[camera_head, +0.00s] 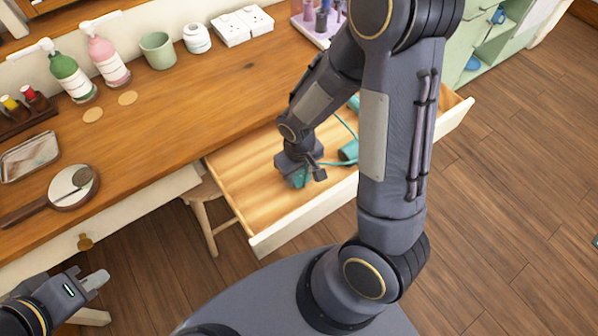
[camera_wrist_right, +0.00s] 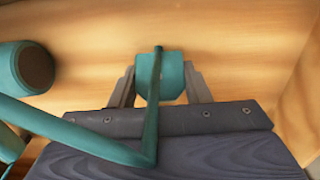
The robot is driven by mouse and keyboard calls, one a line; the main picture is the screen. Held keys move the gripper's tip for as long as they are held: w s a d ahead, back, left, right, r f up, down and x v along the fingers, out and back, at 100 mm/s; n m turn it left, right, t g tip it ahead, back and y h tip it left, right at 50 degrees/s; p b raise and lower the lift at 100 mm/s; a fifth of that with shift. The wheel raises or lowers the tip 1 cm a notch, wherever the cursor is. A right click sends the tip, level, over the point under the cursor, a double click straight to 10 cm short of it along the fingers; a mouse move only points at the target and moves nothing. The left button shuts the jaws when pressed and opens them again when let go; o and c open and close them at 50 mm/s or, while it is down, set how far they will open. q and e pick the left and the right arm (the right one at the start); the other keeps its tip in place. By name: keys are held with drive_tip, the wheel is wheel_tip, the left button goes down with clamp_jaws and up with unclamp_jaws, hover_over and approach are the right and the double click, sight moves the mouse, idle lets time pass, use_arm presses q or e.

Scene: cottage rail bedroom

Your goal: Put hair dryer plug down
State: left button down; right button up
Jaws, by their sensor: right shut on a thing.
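The teal hair dryer plug (camera_wrist_right: 172,78) is between the fingers of my right gripper (camera_wrist_right: 165,88), low over the wooden bottom of the open drawer (camera_head: 240,190). In the head view my right gripper (camera_head: 305,178) is inside the drawer near its left front part, with a bit of teal at its tip. The teal cord runs from the plug across the right wrist view. The teal hair dryer (camera_head: 348,151) lies in the drawer to the right, partly hidden by my arm. Whether the plug touches the drawer bottom is unclear. My left gripper (camera_head: 95,282) is empty at the lower left, its fingers close together.
A stool (camera_head: 208,215) stands under the drawer. The drawer's left part is clear.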

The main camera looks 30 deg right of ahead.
drive_tip(key=shift+f, duration=0.25)
drive_tip(key=o, duration=1.1)
drive_tip(key=shift+c, duration=0.2)
drive_tip(key=shift+r, duration=0.15)
drive_tip(key=shift+r+p, duration=0.3)
wheel_tip(320, 180, up, 11)
drive_tip(key=p, duration=0.2)
drive_tip(key=s+a+r+m+t+y, duration=0.1)
drive_tip(key=s+r+t, duration=0.4)
drive_tip(key=s+r, duration=0.6)
drive_tip(key=r+m+y, duration=0.1)
drive_tip(key=y, duration=0.1)
drive_tip(key=shift+s+r+m+t+y+p, duration=0.15)
drive_tip(key=shift+m+t+y+p, duration=0.15)
drive_tip(key=shift+y, duration=0.1)
